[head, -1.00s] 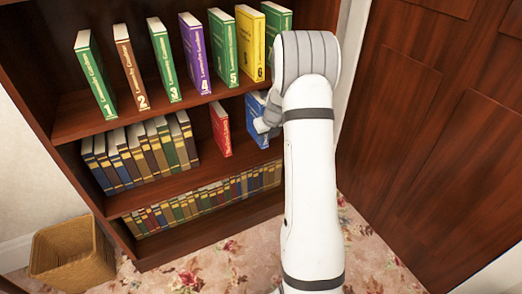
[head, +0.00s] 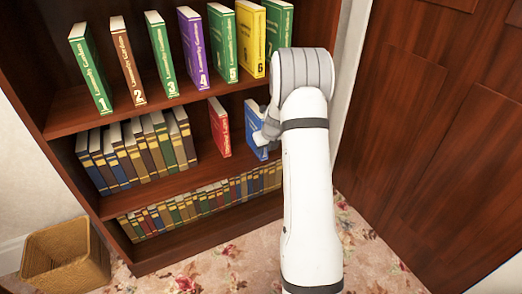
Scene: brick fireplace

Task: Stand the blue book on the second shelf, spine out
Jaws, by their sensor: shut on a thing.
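The blue book (head: 253,124) stands upright on the second shelf (head: 205,173), just right of a red book (head: 220,128), with a gap between them. Its lettered spine faces out. My gripper (head: 266,138) is shut on the blue book at its right side. My arm hides the right part of the book and the shelf behind it. I cannot tell whether the book's base rests fully on the shelf.
Numbered books (head: 165,55) stand spaced along the top shelf above my gripper. A row of old books (head: 135,150) fills the second shelf's left. Small books (head: 200,200) line the lowest shelf. A wicker basket (head: 65,262) sits at left; a wooden door (head: 430,130) is at right.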

